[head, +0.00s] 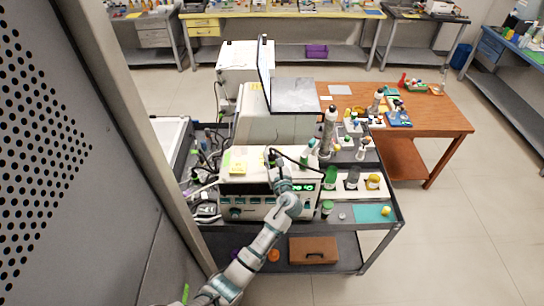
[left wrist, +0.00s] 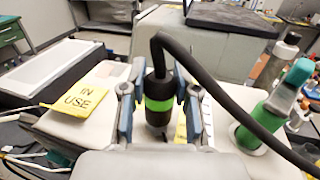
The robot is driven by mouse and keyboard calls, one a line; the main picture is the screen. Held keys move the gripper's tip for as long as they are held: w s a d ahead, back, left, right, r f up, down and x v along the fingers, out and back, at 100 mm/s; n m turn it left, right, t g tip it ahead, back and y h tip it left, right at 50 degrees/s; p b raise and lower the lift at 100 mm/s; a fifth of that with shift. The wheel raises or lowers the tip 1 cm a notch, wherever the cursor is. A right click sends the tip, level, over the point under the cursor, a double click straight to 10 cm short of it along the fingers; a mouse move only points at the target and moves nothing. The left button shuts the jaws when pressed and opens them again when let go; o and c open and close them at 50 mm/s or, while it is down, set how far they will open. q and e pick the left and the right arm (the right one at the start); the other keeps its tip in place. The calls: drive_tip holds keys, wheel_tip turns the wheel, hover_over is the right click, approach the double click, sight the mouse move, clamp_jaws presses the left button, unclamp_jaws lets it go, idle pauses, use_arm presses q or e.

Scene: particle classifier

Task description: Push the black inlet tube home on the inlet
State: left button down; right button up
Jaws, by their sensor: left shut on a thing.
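The black inlet tube (left wrist: 212,85) ends in a thick black connector with a bright green band (left wrist: 158,104). My left gripper (left wrist: 159,98) is shut on this connector, a finger on each side, above the top of the pale instrument (head: 246,213). The tube rises from the connector, bends over and runs down to the right. It also shows as a dark arc in the head view (head: 289,156), beside my left gripper (head: 276,165). The inlet is hidden below the connector, so I cannot tell how far the tube sits on it. My right gripper is in neither view.
A yellow IN USE note (left wrist: 80,88) lies on the instrument's top, left of my gripper. Several jars, including a green one (head: 330,177), stand right of the instrument on the dark cart (head: 378,243).

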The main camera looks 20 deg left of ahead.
use_arm(q)
drive_tip(key=shift+f, duration=0.4)
drive_tip(key=shift+f, duration=0.25)
drive_tip(key=c, duration=0.8)
unclamp_jaws()
drive_tip(key=v, duration=1.2)
drive_tip(key=shift+w, duration=0.1)
drive_tip(key=shift+f, duration=0.1)
